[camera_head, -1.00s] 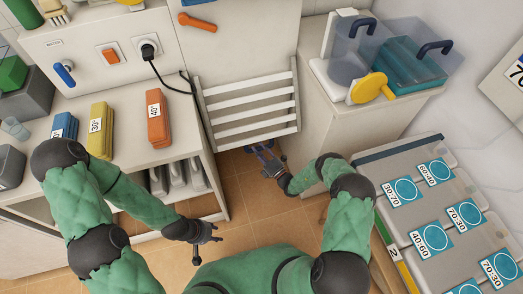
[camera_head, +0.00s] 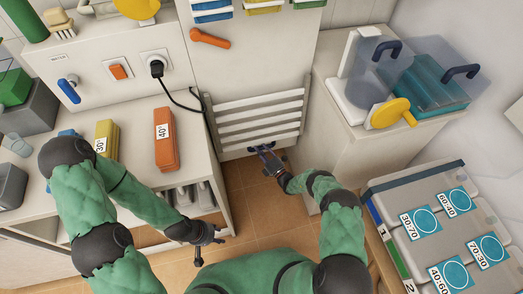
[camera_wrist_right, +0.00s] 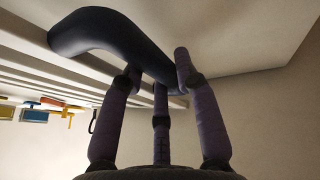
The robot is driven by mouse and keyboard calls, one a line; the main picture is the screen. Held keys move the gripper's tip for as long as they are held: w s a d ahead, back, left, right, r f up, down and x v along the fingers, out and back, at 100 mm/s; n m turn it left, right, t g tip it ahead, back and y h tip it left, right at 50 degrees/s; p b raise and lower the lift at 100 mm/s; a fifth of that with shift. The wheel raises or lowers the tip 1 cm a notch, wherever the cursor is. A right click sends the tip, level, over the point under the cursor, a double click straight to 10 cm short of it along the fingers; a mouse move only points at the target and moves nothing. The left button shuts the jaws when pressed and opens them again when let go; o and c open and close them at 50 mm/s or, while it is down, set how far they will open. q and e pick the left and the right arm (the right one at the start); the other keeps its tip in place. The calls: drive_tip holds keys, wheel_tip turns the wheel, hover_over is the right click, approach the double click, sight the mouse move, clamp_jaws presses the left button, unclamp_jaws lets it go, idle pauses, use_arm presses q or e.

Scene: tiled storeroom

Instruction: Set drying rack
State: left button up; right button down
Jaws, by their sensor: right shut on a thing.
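The drying rack (camera_head: 258,119) is a white slatted frame on the front of the pale cabinet, in the middle of the head view. Its slats also show at the left of the right wrist view (camera_wrist_right: 55,68). My right gripper (camera_head: 266,150) is at the rack's lower edge. In the right wrist view its fingers (camera_wrist_right: 160,95) are closed around a dark curved handle (camera_wrist_right: 110,38) beside the slats. How the handle joins the rack is hidden. My left gripper (camera_head: 205,243) hangs low beside the left counter, with its fingers apart and empty.
An orange block (camera_head: 165,140) and a yellow block (camera_head: 107,138) stand on the left counter. A black cable (camera_head: 182,101) hangs near the rack's left side. A right cabinet (camera_head: 352,140) stands close to my right forearm. Bare tiled floor (camera_head: 247,185) lies below the rack.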

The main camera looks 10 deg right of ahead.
drive_tip(key=shift+s+a+f, duration=0.15)
drive_tip(key=shift+f, duration=0.15)
drive_tip(key=c, duration=0.9)
unclamp_jaws()
drive_tip(key=shift+r, duration=0.1)
drive_tip(key=v, duration=0.7)
drive_tip(key=shift+s, duration=0.2)
